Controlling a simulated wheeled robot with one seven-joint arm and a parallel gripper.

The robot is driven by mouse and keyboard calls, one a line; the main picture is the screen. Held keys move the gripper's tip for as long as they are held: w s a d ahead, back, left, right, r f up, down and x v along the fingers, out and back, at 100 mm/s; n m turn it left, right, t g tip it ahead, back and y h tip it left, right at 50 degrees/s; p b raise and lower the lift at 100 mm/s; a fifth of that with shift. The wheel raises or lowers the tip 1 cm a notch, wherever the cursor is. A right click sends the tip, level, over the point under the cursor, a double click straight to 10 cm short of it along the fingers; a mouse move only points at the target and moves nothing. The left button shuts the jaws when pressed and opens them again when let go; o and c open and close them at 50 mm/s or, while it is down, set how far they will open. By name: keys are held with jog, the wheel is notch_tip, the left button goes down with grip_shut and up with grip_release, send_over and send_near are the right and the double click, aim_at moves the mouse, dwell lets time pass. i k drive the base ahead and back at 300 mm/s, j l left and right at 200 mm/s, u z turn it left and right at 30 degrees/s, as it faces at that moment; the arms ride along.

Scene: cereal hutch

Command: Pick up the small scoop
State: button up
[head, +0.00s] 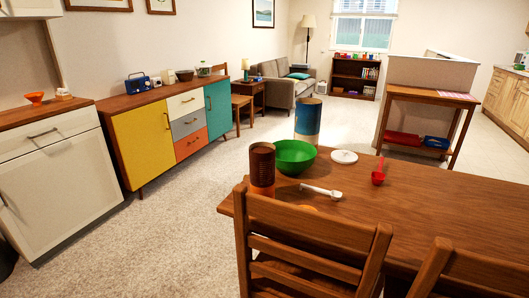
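Two scoop-like things are on the wooden dining table (440,205). A white scoop (320,190) with a long handle lies flat near the table's front left part, its bowl end to the right. A red scoop (378,176) with its handle pointing up and away is farther right. I cannot tell for sure which one is the small scoop. My gripper is not in view.
A brown canister (262,168), a green bowl (295,157), a blue and cream canister (307,120) and a white lid (344,157) stand near the scoops. Wooden chairs (305,245) block the near side. Carpet left of the table is clear.

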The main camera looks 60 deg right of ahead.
aim_at(320, 192)
jog(key=l+z, duration=0.15)
jog(key=z, duration=0.25)
jog(key=l+z, duration=0.1)
jog(key=z, duration=0.3)
jog(key=i+l+z, duration=0.1)
jog(key=z, duration=0.25)
jog(key=l+z, duration=0.15)
jog(key=z, duration=0.25)
jog(key=i, duration=0.6)
